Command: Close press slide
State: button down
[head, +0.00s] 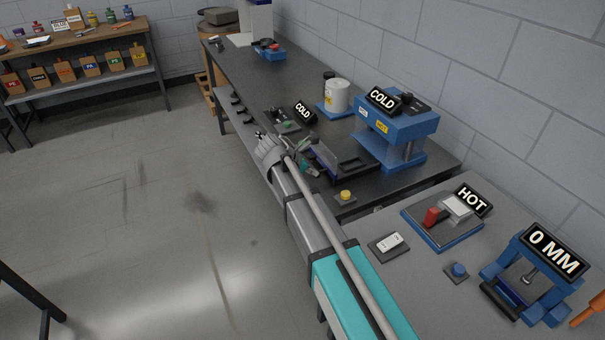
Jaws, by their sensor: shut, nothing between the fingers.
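The blue press (408,127) stands on the dark bench, with a COLD display on top and a yellow HOT label on its front. Its slide, a low dark tray (352,163), sticks out from the press to the left. My gripper (312,167) is at the left, outer end of the slide, shut and empty. It is close to the slide's end, but I cannot tell whether they touch. My wrist and arm partly hide the fingers and the bench edge.
A yellow button (345,196) sits in front of the press. A white pot (336,97) and a small COLD display (304,110) stand behind the slide. A HOT plate (440,220) and a 0 MM device (530,278) are on the nearer bench. The floor at left is clear.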

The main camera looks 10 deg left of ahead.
aim_at(333, 173)
jog(key=shift+b+x, duration=0.6)
jog(key=shift+x, duration=0.55)
jog(key=shift+w+d+r+p, duration=0.15)
jog(key=shift+w+d+p, duration=0.15)
jog(key=shift+w+d, duration=0.75)
jog(key=shift+d, duration=0.45)
